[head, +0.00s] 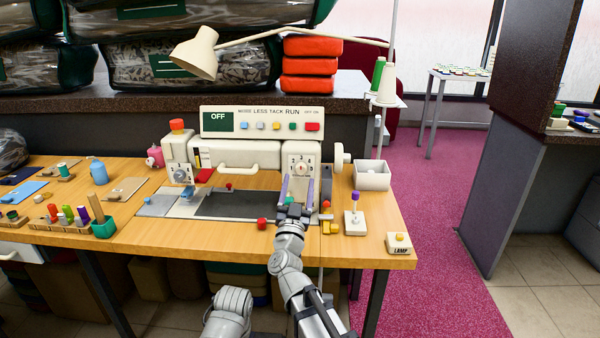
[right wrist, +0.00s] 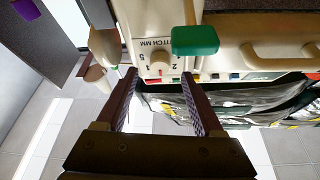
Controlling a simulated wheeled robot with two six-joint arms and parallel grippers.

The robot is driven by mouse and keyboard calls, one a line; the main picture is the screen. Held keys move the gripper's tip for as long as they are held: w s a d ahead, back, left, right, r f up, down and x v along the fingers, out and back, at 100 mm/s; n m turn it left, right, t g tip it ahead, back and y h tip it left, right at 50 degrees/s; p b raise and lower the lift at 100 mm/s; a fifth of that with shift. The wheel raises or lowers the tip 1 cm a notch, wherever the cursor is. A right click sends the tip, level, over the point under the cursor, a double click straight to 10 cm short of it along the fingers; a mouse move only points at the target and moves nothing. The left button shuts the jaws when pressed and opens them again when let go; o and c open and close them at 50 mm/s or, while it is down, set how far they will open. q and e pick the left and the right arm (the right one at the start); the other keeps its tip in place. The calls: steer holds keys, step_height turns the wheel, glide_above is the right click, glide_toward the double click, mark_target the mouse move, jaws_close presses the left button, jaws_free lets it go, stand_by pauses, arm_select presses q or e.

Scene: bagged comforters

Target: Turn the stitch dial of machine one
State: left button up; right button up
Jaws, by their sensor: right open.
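The sewing machine (head: 238,154) stands on the wooden table in the head view. Its stitch dial (head: 302,168) is a pale round knob with a red mark, on the white right-hand tower, ringed by numbers. In the right wrist view the dial (right wrist: 160,66) shows upside down under the label "STITCH MM". My right gripper (head: 297,188) is open in front of the tower. In the right wrist view its two fingertips (right wrist: 160,78) point at the dial, one on each side; whether they touch it I cannot tell. My left gripper is not in view.
A green part (right wrist: 195,40) juts out beside the dial. A second dial (head: 180,173) sits on the machine's left end. A white box (head: 372,175), a purple-topped lever (head: 354,219) and a lamp switch (head: 399,243) are to the right. A beige lamp (head: 200,52) hangs above.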

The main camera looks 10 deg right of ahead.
mark_target(301, 171)
steer(key=p+x, duration=0.1)
steer(key=x, duration=0.2)
steer(key=shift+w+d+r, duration=0.1)
steer(key=shift+w+r, duration=0.05)
steer(key=shift+w, duration=0.2)
jaws_close()
